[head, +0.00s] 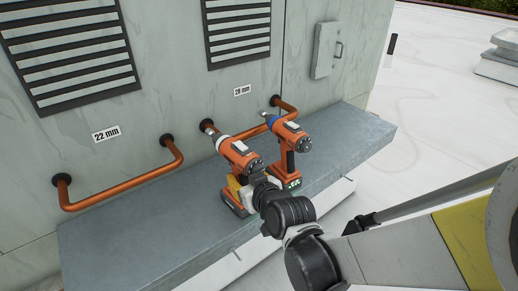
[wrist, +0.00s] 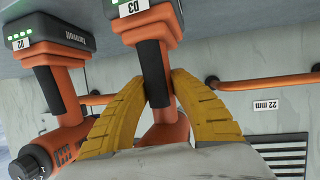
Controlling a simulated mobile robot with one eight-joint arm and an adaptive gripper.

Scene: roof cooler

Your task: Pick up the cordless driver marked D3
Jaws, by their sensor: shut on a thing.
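The orange and black cordless driver marked D3 (head: 240,153) stands on the grey ledge (head: 130,240), on the left of two drivers in the head view. It shows upside down in the wrist view, its black handle (wrist: 153,62) running up to the battery with the D3 label (wrist: 131,7). My gripper (wrist: 158,82) is shut on this handle, one yellow finger on each side. In the head view my wrist hides part of the handle. I cannot tell whether the battery touches the ledge.
A second driver (head: 288,137) with a blue collar and green battery light stands close to the right. Copper pipes (head: 125,180) stick out from the wall behind, below labels 22 mm (head: 106,134) and 28 mm (head: 242,91). The ledge's left part is clear.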

